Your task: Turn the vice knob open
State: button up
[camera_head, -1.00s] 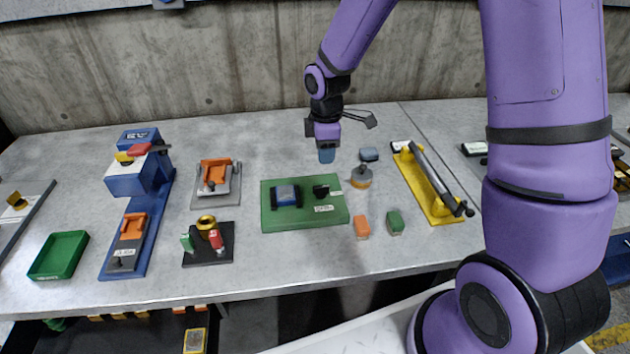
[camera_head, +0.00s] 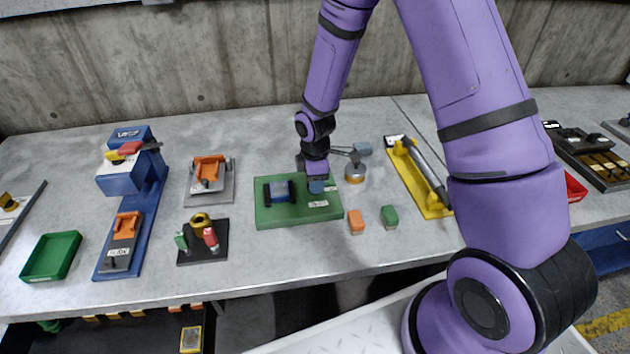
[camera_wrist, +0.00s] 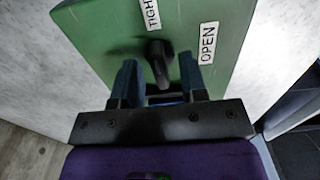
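The green vice plate (camera_head: 270,217) lies on the bench in the head view, with a blue block (camera_head: 278,190) clamped between dark jaws. My gripper (camera_head: 316,186) is over the plate's right part and hides the black knob there. In the wrist view the black knob (camera_wrist: 157,58) stands on the green plate (camera_wrist: 100,30), beside a label (camera_wrist: 208,43) reading OPEN and a partly cut label (camera_wrist: 151,13) starting with TIGH. My gripper's blue fingers are open, one on each side of the knob, with visible gaps. The knob's handle points roughly toward the gripper.
A round metal piece with an orange base (camera_head: 355,173) stands just right of the plate. An orange block (camera_head: 356,222) and a green block (camera_head: 389,217) lie in front of it. A yellow fixture (camera_head: 430,200) is farther right. A black stand (camera_head: 203,250) is left.

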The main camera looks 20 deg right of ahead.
jog(key=shift+f, duration=0.15)
grip_shut()
